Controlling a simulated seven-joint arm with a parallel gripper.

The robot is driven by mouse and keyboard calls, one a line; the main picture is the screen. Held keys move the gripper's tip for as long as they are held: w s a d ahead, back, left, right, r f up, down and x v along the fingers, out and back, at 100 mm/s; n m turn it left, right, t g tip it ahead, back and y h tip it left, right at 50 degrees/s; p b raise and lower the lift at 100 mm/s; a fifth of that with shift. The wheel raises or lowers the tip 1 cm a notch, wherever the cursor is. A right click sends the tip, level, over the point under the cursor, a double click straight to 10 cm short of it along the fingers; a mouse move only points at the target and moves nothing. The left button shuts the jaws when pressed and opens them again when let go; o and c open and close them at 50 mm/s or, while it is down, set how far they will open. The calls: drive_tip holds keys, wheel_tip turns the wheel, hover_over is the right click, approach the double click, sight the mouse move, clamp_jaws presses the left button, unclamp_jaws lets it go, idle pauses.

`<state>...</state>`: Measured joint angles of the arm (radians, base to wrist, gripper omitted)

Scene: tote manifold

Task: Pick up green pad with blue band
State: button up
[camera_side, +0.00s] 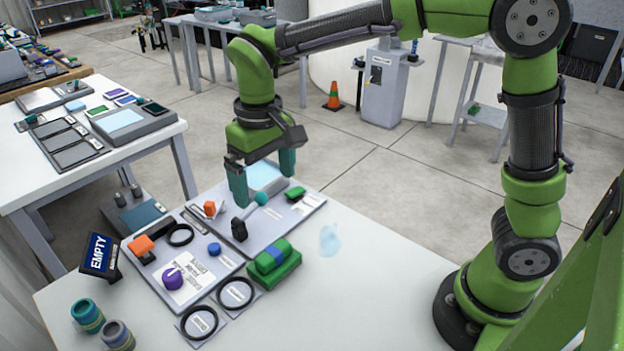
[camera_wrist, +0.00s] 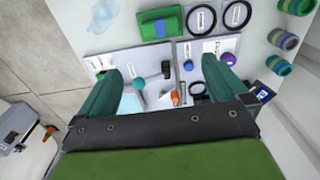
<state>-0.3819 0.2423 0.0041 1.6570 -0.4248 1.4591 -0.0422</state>
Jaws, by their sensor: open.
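The green pad with blue band (camera_side: 272,260) is a green block with a blue strip across its middle. It rests at the front right edge of the grey boards, and in the wrist view the green pad (camera_wrist: 148,23) is at the top, beyond the fingertips. My gripper (camera_side: 262,186) is open and empty, with its teal fingers pointing down above the rear board. In the wrist view my gripper (camera_wrist: 168,70) has nothing between its fingers. The pad is apart from the gripper, nearer the front of the table.
An orange part (camera_side: 140,245), purple knob (camera_side: 173,278) and black rings (camera_side: 236,293) lie on the boards. An "EMPTY" sign (camera_side: 99,255) and colored cups (camera_side: 88,316) stand at left. The tabletop right of the pad is mostly clear.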

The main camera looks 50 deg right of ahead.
hover_over(273, 251)
drive_tip(key=f, duration=1)
drive_tip(key=shift+d+f, duration=0.2)
drive_tip(key=shift+f, duration=0.2)
drive_tip(key=shift+a+f, duration=0.15)
drive_tip(key=shift+f, duration=2.9)
drive_tip(key=shift+c, duration=0.2)
drive_tip(key=c, duration=0.8)
drive_tip(key=shift+r, duration=0.15)
